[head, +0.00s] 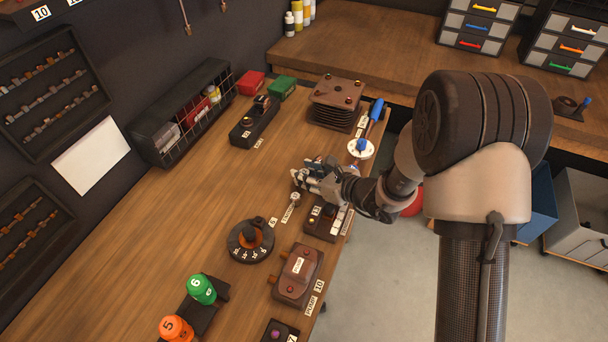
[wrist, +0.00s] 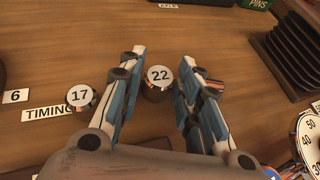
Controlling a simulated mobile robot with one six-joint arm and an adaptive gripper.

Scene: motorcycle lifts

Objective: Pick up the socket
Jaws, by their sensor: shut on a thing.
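A round socket marked 22 (wrist: 158,84) sits between the two blue-and-grey fingers of my gripper (wrist: 160,65) in the wrist view. My gripper is shut on it, near the fingertips. Another socket marked 17 (wrist: 80,96) is to the left, outside the left finger. In the head view my gripper (head: 306,175) is low over the bench's right part, and the held socket cannot be made out there. The 17 socket (head: 295,197) seems to show just below the gripper.
A dark finned block (head: 337,103) and a white dial gauge (head: 361,149) with a blue-handled tool stand beyond the gripper. A round dial base (head: 250,243) and a brown boxed part (head: 297,273) are nearer. The wooden bench (head: 190,215) is clear to the left.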

